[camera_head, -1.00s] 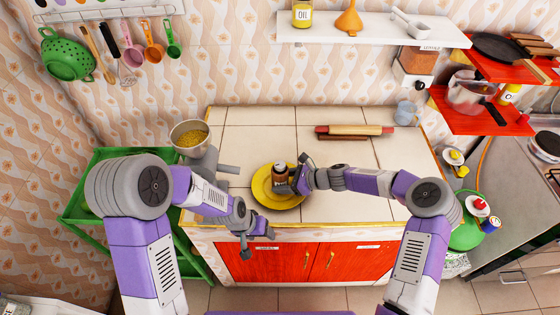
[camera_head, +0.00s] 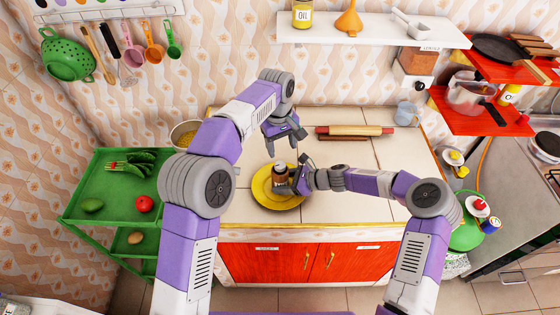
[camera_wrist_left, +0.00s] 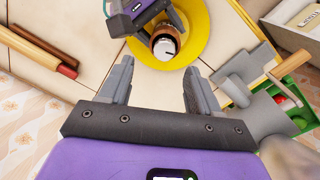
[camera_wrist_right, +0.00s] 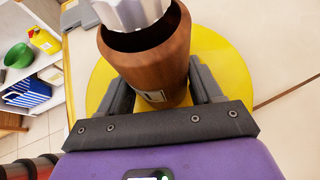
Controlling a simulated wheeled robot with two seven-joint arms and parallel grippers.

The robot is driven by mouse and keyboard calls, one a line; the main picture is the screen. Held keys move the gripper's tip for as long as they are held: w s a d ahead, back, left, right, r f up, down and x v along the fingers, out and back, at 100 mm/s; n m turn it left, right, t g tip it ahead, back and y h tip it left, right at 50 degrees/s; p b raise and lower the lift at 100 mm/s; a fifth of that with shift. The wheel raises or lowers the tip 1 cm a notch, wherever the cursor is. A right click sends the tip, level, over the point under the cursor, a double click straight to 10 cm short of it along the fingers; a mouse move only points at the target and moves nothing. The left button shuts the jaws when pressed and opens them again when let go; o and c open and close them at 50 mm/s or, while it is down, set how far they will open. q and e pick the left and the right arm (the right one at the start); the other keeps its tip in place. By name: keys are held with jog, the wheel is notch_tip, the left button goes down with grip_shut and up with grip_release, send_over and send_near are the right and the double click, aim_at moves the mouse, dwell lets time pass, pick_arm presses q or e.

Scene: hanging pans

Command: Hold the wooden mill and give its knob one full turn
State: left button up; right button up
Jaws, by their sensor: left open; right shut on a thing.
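The wooden mill (camera_head: 281,178) stands upright on the yellow plate (camera_head: 270,201) on the tiled counter. Its brown body (camera_wrist_right: 155,60) and pale metal knob (camera_wrist_right: 130,10) fill the top of the right wrist view. My right gripper (camera_head: 291,185) is shut on the mill's body from the right; its fingers lie on both sides of it. My left gripper (camera_head: 285,148) is open and empty, above and behind the mill in the head view. In the left wrist view the mill's knob (camera_wrist_left: 164,47) shows from above, beyond the open fingers (camera_wrist_left: 158,85).
A rolling pin (camera_head: 355,130) lies at the back right of the counter. A green shelf (camera_head: 85,186) with vegetables stands at the left. A white wall shelf (camera_head: 370,30) hangs above.

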aim_at(280, 164)
pick_arm(q)
jog(key=f, duration=0.2)
jog(key=f+n, duration=0.1)
jog(key=f, duration=0.2)
jog(key=f+n, duration=0.1)
jog(key=f, duration=0.2)
jog(key=shift+w+a+f+y, duration=0.2)
jog(key=shift+w+a+y, duration=0.05)
jog(key=shift+y, duration=0.15)
dwell(0.3)
jog(key=c, duration=1.1)
jog(key=shift+o, duration=0.2)
